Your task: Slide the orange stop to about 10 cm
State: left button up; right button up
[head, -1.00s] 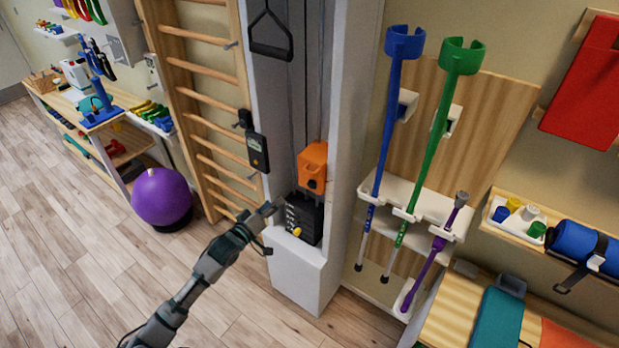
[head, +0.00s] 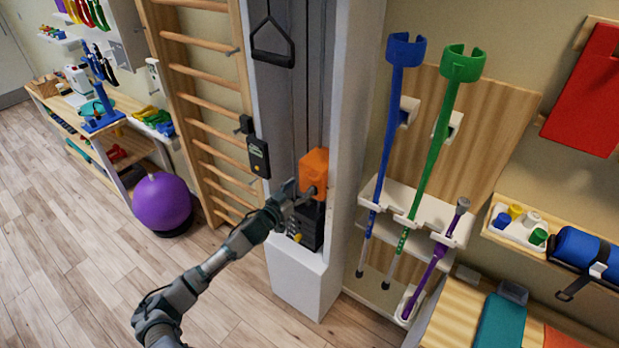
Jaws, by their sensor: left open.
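The orange stop (head: 316,169) is a small block on the vertical rails of the white cable column (head: 345,120). It sits just above a dark weight stack (head: 313,228). My left gripper (head: 303,192) is open at the lower front of the stop, its fingers overlapping the stop's lower left edge in the head view. Whether it touches the stop, I cannot tell. The gripper and forearm hide part of the stack. I can read no scale marks here. My right gripper is not in view.
A black handle (head: 273,42) hangs above on the column. A dark handheld device (head: 258,157) is at the column's left edge, beside the wooden wall bars (head: 205,110). Blue (head: 391,130) and green (head: 443,130) crutches stand in a rack to the right. A purple ball (head: 161,203) is on the floor at left.

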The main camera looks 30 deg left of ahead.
aim_at(310, 179)
pick_arm(q)
jog(key=w, duration=0.5)
jog(key=shift+w+d+p, duration=0.25)
jog(key=shift+d+p, duration=0.05)
jog(key=shift+p, duration=0.05)
